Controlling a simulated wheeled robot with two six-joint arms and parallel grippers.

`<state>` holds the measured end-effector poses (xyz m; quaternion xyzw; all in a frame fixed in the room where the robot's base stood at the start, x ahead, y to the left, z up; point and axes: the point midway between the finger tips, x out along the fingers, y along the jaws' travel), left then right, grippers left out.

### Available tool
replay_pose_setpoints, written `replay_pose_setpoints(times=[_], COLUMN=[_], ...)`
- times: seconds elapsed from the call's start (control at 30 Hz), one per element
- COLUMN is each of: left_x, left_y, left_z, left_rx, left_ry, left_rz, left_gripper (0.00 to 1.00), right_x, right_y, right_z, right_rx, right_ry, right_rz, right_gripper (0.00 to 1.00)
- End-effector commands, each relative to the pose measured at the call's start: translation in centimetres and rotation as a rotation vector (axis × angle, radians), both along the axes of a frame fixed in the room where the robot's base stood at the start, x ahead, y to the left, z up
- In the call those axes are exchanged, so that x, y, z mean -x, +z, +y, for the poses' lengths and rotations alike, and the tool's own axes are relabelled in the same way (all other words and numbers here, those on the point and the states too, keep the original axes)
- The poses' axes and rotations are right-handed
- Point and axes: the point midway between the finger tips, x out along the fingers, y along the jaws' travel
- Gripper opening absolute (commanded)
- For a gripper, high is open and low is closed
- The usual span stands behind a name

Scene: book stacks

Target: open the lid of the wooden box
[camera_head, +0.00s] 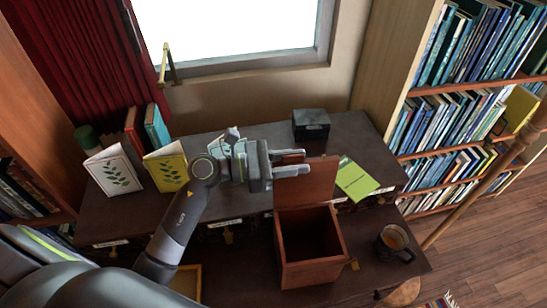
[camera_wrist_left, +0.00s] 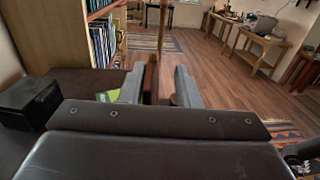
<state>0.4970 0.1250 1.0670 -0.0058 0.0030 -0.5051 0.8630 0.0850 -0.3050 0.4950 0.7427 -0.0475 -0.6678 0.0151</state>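The reddish wooden box (camera_head: 313,272) stands on the lower front level of the dark desk. Its lid (camera_head: 309,185) stands up at the back edge, and the dark inside of the box shows and looks empty. My left gripper (camera_head: 292,162) is at the top of the raised lid, with its fingers pointing right and apart. In the left wrist view the fingers (camera_wrist_left: 158,88) are spread, with the narrow reddish-brown edge of the lid (camera_wrist_left: 150,80) between them, nearer the left finger. A gap shows on the right side. My right gripper is in neither view.
A dark box (camera_head: 311,125) and a green booklet (camera_head: 356,179) lie on the desk (camera_head: 240,203). A mug (camera_head: 394,243) stands right of the wooden box. Upright books (camera_head: 113,170) stand at the left. A full bookshelf (camera_head: 410,147) borders the right side.

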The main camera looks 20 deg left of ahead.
Motion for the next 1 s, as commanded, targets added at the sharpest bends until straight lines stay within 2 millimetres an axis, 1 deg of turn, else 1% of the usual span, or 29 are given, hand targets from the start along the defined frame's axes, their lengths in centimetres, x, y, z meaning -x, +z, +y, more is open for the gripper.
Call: replay_pose_setpoints(times=[0.17, 0.27, 0.7, 1.0], left_x=[0.2, 0.6, 3.5, 5.3], left_y=[-0.2, -0.3, -0.4, -0.4], left_z=[0.3, 1.1, 6.3, 9.4], left_rx=[-0.002, -0.004, -0.007, -0.005], left_ry=[0.001, 0.001, -0.001, -0.001], left_rz=[0.0, -0.001, 0.0, 0.001], left_gripper=[0.29, 0.29, 0.29, 0.29], right_x=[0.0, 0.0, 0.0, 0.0], right_y=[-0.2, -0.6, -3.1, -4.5], right_z=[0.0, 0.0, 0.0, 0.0], right_rx=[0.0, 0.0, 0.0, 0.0], right_ry=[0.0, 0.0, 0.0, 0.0], right_rz=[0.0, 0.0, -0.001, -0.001], right_gripper=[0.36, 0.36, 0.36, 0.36])
